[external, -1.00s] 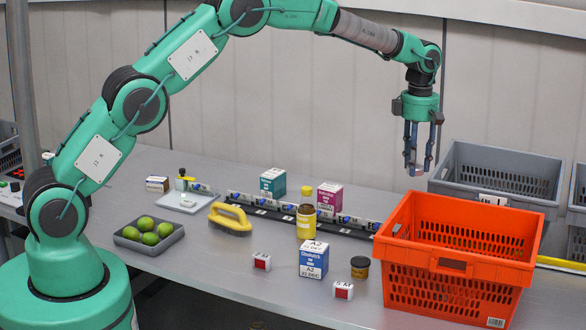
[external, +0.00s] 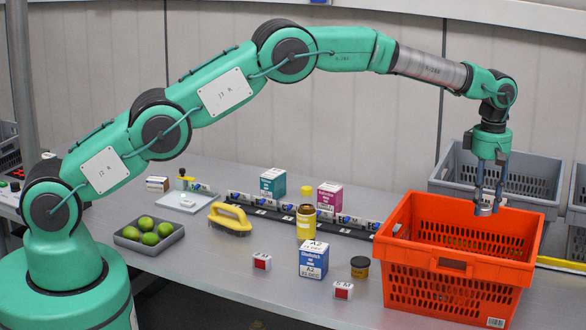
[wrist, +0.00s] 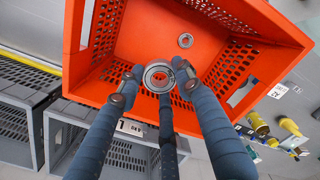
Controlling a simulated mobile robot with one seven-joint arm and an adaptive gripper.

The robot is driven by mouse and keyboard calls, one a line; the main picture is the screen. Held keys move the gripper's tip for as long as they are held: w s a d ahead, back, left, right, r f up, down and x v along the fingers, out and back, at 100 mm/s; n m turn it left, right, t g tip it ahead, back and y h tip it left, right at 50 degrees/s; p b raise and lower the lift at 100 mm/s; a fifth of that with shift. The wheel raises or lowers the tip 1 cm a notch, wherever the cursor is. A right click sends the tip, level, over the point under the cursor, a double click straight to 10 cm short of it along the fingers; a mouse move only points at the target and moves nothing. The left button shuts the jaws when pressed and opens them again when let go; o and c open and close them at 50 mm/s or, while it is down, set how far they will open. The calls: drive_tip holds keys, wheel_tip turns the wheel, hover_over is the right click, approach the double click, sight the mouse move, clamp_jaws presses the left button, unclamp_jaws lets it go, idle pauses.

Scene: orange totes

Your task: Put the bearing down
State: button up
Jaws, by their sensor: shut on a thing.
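My gripper (external: 487,204) is over the orange tote (external: 455,273), with its fingers pointing down at about rim height. It is shut on a bearing (wrist: 158,77), a grey metal ring held between the fingertips in the wrist view. The bearing also shows small at the fingertips in the external view (external: 482,211). The orange tote fills the upper wrist view (wrist: 130,40), with the held bearing above its inside. Another small metal ring (wrist: 185,40) lies on the tote floor. The near wall hides the tote's inside in the external view.
Grey totes (external: 500,178) stand behind the orange one. To its left are a dark jar (external: 360,267), a blue-white box (external: 314,260) and a yellow-capped bottle (external: 306,222). A yellow brush (external: 230,218) and a tray of limes (external: 130,243) lie farther left.

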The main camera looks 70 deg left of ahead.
wheel_tip(320, 180, down, 15)
drive_tip(key=shift+f, duration=0.2)
idle(0.3)
drive_tip(key=shift+f, duration=3)
drive_tip(key=shift+f, duration=1.9)
drive_tip(key=shift+f, duration=0.2)
drive_tip(key=o, duration=1.2)
